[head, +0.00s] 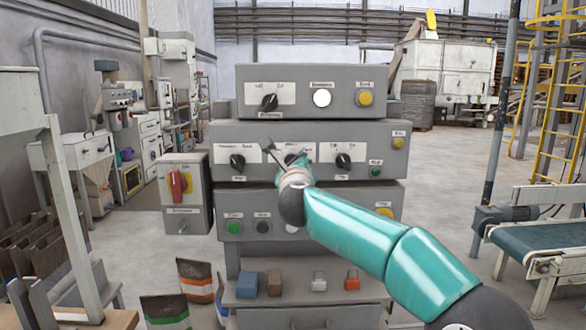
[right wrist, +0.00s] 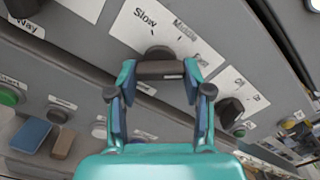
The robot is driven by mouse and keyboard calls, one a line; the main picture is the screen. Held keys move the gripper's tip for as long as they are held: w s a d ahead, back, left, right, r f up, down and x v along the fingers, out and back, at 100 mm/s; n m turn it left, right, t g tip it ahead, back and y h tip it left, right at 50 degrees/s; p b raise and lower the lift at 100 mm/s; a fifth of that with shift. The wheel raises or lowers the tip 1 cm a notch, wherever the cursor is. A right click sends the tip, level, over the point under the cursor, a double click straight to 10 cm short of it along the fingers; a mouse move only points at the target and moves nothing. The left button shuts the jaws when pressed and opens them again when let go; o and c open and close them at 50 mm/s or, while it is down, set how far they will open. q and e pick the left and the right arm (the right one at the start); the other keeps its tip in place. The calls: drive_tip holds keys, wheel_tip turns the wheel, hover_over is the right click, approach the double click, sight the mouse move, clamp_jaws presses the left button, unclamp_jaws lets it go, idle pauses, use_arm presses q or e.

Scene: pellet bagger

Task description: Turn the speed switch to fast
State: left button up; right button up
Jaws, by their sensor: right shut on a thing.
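The speed switch is a dark rotary knob (right wrist: 158,70) on a white plate (right wrist: 150,34) with "Slow" readable and a blurred second word beside it. In the right wrist view my right gripper (right wrist: 159,76) has its teal fingers on either side of the knob, closed on it. In the head view the right gripper (head: 291,160) reaches the middle of the second panel row and hides most of the knob and its plate. The knob's pointer direction cannot be made out. My left gripper is not in view.
Similar black knobs sit close by, left (head: 237,161) and right (head: 343,161). A knob (head: 269,102), white lamp (head: 321,98) and yellow button (head: 365,98) are above. A green button (head: 234,227) is below; small blocks (head: 275,283) and padlocks lie on the shelf. A red switch box (head: 180,184) stands left.

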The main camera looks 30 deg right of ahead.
drive_tip(key=shift+w+a+f, duration=0.1)
drive_tip(key=shift+f, duration=0.35)
drive_tip(key=o, duration=1.1)
drive_tip(key=shift+c, duration=0.2)
drive_tip(key=shift+o, duration=0.5)
drive_tip(key=shift+r, duration=0.2)
drive_tip(key=shift+s, duration=0.2)
drive_tip(key=v, duration=1.1)
drive_tip(key=shift+s+a, duration=0.15)
drive_tip(key=shift+s, duration=0.2)
drive_tip(key=shift+f, duration=0.1)
